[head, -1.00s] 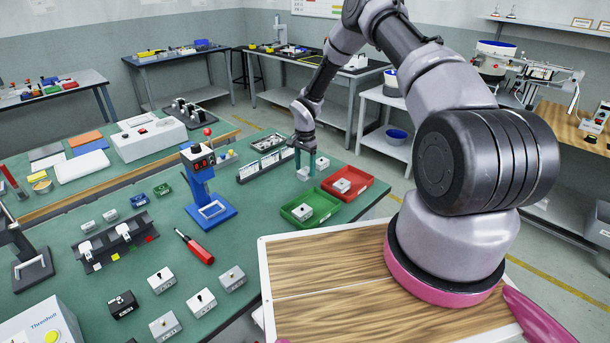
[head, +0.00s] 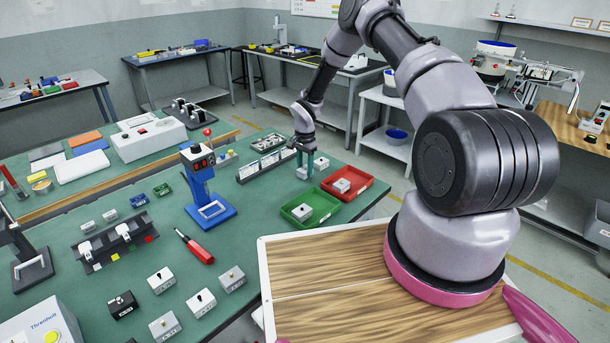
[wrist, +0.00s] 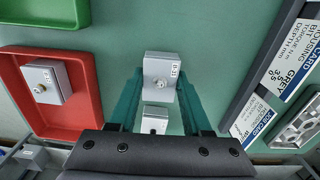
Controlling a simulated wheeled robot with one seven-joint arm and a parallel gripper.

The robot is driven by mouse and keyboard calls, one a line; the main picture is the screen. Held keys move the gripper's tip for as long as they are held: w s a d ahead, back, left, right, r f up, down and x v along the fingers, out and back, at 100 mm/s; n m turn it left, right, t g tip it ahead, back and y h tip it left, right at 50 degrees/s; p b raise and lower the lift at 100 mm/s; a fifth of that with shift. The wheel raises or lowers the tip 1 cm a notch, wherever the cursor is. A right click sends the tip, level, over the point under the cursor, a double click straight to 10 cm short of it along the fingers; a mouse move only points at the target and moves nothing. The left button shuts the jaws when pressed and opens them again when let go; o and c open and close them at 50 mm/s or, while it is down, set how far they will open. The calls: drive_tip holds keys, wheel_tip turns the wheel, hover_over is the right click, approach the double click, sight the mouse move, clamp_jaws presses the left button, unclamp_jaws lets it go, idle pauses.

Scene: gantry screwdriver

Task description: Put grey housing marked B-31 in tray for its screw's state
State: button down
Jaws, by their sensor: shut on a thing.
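The grey housing marked B-31 (wrist: 161,68) is between the teal fingers of my gripper (wrist: 159,88) in the wrist view, its label and screw facing the camera. I cannot tell whether the screw is fully seated. My gripper is shut on it.
Another grey housing (head: 321,162) stands just right of my gripper. A card rack (head: 262,168) stands to its left. A blue screwdriver stand (head: 205,190), a red-handled screwdriver (head: 200,252) and several loose housings lie farther left and nearer.

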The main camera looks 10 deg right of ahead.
sight(306, 168)
drive_tip(key=shift+r, duration=2.6)
drive_tip(key=shift+s+d, duration=0.1)
